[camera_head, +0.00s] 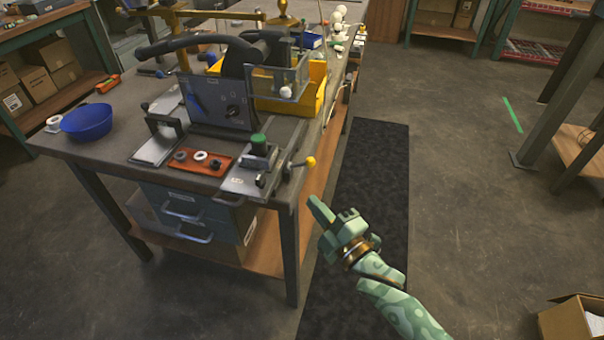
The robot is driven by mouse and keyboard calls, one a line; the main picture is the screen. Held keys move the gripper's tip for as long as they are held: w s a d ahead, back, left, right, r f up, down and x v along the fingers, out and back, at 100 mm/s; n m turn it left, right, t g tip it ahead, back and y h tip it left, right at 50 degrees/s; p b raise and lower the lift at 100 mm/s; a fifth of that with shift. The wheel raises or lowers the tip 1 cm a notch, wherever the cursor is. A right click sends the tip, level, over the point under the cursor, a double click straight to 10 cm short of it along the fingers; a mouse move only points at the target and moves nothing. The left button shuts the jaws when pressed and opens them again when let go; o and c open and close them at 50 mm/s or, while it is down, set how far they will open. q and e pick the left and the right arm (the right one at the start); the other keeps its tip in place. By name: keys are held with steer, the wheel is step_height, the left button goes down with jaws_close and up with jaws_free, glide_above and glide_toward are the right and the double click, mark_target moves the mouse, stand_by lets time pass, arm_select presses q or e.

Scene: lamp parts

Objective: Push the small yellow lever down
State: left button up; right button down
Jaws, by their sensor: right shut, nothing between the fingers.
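The small yellow lever knob (310,162) sits on a thin rod at the right front corner of the workbench (98,149). The rod joins a small grey device with a green top (259,144). The lever sticks out to the right, past the bench edge, with its knob slightly raised. My right gripper (314,201) is shut and empty, below the knob and apart from it. It is beside the bench, over the dark mat. My left gripper is not in view.
A grey machine (222,106), a yellow bin (318,76) and a blue bowl (87,121) stand on the bench. An orange-brown tray (190,168) lies left of the lever device. The dark mat (371,180) and floor to the right are clear. A cardboard box (566,322) stands at the lower right.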

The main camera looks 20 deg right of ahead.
mark_target(300, 164)
steer(key=shift+s+a+r+n, duration=0.15)
steer(key=shift+r+n, duration=0.35)
steer(key=shift+n, duration=0.5)
steer(key=b+x, duration=0.2)
steer(key=x, duration=0.8)
steer(key=shift+w+a, duration=0.15)
steer(key=shift+w, duration=0.05)
steer(key=shift+s+d+f+b, duration=0.15)
steer(key=shift+d+b, duration=0.1)
steer(key=shift+d, duration=0.8)
steer(key=shift+d+f+b, duration=0.15)
steer(key=shift+d+b, duration=0.05)
steer(key=shift+d, duration=0.8)
steer(key=shift+f, duration=0.1)
